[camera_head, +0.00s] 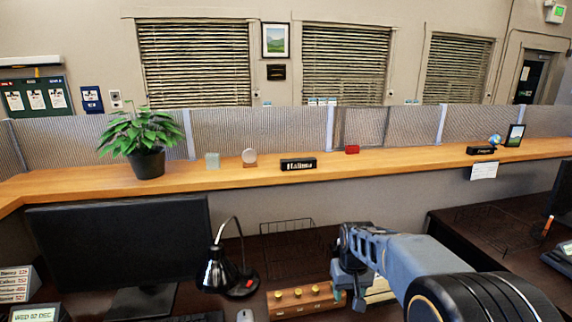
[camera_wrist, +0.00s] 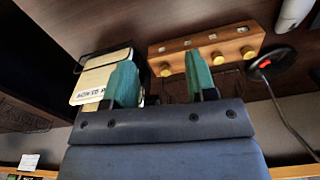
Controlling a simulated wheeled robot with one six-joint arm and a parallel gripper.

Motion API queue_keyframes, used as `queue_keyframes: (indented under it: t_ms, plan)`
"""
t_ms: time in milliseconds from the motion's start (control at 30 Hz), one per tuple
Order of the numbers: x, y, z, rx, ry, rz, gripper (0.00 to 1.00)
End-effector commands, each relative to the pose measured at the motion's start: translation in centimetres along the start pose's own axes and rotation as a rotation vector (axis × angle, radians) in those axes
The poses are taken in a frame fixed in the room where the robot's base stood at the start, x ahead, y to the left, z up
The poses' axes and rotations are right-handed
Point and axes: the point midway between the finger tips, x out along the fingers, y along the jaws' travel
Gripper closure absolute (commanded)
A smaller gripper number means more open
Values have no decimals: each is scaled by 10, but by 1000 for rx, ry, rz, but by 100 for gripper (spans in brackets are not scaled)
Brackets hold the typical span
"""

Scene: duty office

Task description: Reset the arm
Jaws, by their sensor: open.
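My arm reaches in from the lower right in the head view. My gripper (camera_head: 346,286) is low over the dark desk, at the right end of a wooden block with brass-coloured knobs (camera_head: 300,299). In the wrist view my gripper (camera_wrist: 162,80) shows two teal fingers spread apart with nothing between them. The wooden block also shows in the wrist view (camera_wrist: 235,42), just beyond the fingertips. I cannot tell whether the gripper touches it. A pale box or pad (camera_wrist: 97,78) is partly hidden behind the left finger in the wrist view.
A black desk lamp (camera_head: 217,270) and a monitor (camera_head: 120,245) stand left of the block. A wire tray (camera_head: 287,236) lies behind it. A wooden ledge (camera_head: 225,178) with a potted plant (camera_head: 147,163) and nameplate (camera_head: 298,164) runs across the back. A mouse (camera_head: 245,315) lies in front.

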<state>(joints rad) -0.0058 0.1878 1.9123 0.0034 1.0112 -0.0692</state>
Motion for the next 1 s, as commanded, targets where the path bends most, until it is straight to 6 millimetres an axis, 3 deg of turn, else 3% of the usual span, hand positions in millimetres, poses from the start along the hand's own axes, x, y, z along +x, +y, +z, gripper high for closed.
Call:
queue_keyframes:
  t_ms: [33,200,433,567,733,1000]
  plan:
    - [-10,-2,22,16,21,1,48]
    - [-24,-7,88,57,84,2,48]
    - [-35,-12,148,67,168,4,48]
    - [-44,-13,162,66,216,5,48]
    - [-59,-12,164,63,274,7,48]
    - [-60,-12,164,63,276,7,48]
